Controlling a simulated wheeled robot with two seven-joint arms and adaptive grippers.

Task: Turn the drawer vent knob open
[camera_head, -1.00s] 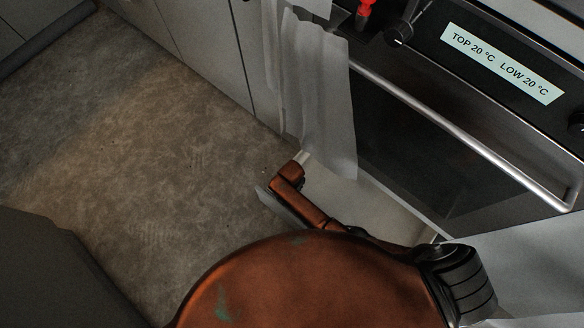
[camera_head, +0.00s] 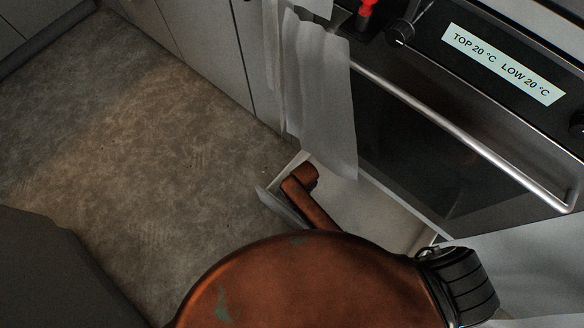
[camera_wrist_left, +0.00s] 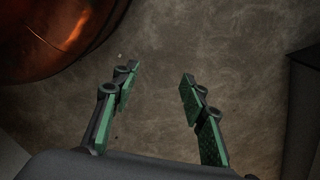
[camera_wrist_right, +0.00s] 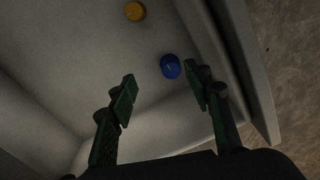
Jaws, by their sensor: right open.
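The open drawer (camera_head: 375,205) below the oven shows in the head view, partly covered by my orange arm. In the right wrist view I look into the pale drawer (camera_wrist_right: 70,50). A round blue knob (camera_wrist_right: 170,66) and a round yellow knob (camera_wrist_right: 134,11) are on its inner surface. I cannot tell which is the vent knob. My right gripper (camera_wrist_right: 162,78) is open, with the blue knob in line between its fingertips; no contact is visible. My left gripper (camera_wrist_left: 161,69) is open and empty above the floor. Neither gripper's fingers show in the head view.
The oven (camera_head: 440,135) with a metal handle bar (camera_head: 460,135) stands above the drawer. A grey towel (camera_head: 320,95) hangs at its left. The display (camera_head: 503,63) reads TOP 20 °C, LOW 20 °C. The drawer's wall (camera_wrist_right: 235,60) lies close to the right fingers. Bare floor (camera_head: 140,150) is free at left.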

